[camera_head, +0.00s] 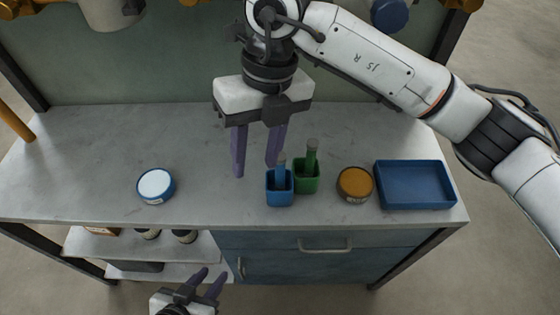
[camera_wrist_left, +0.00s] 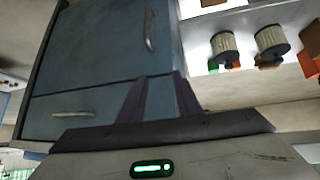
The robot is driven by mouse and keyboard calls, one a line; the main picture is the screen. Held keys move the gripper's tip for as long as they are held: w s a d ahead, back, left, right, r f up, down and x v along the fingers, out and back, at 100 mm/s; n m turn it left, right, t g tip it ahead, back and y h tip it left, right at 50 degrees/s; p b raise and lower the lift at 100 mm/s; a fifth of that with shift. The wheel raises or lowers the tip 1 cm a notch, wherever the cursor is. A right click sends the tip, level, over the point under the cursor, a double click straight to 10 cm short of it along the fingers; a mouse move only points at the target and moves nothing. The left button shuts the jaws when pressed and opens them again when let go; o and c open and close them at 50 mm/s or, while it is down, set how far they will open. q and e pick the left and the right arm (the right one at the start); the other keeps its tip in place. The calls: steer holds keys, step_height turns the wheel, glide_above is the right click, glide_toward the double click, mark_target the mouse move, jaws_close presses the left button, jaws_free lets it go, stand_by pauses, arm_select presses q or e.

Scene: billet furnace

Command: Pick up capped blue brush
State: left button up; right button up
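The blue brush (camera_head: 281,168) stands upright in a small blue square cup (camera_head: 280,190) on the grey worktop; its top end is grey and its lower part is hidden in the cup. My right gripper (camera_head: 256,171) is open and empty, pointing down over the worktop. Its right finger is just left of the blue brush, and I cannot tell whether they touch. My left gripper (camera_head: 208,272) is low in front of the workbench, apart from the brush, with its fingers spread and empty. Its fingers also show in the left wrist view (camera_wrist_left: 160,85).
A green brush (camera_head: 311,155) stands in a green cup (camera_head: 306,181) right beside the blue cup. A round tin with orange contents (camera_head: 355,184) and a blue tray (camera_head: 415,187) lie further right. A white-topped round tin (camera_head: 155,185) is left. The worktop's left is mostly clear.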

mark_target(280, 169)
steer(key=shift+m+t+h, duration=0.3)
steer(key=shift+t+h, duration=0.3)
steer(key=shift+h, duration=0.2)
steer(key=w+d, duration=0.1)
steer(key=w+d+r, duration=0.1)
steer(key=w+d, duration=0.1)
steer(key=shift+r, duration=0.1)
steer(key=f, duration=0.4)
steer(key=shift+w+d+f, duration=0.1)
steer(key=shift+w+d, duration=0.05)
steer(key=shift+d, duration=0.05)
steer(key=shift+w+d+f+p, duration=0.15)
steer(key=shift+f+p, duration=0.2)
steer(key=shift+f, duration=1.05)
steer(key=shift+s+d+f+p, duration=0.1)
steer(key=shift+f+p, duration=0.2)
steer(key=shift+f, duration=1.1)
jaws_close()
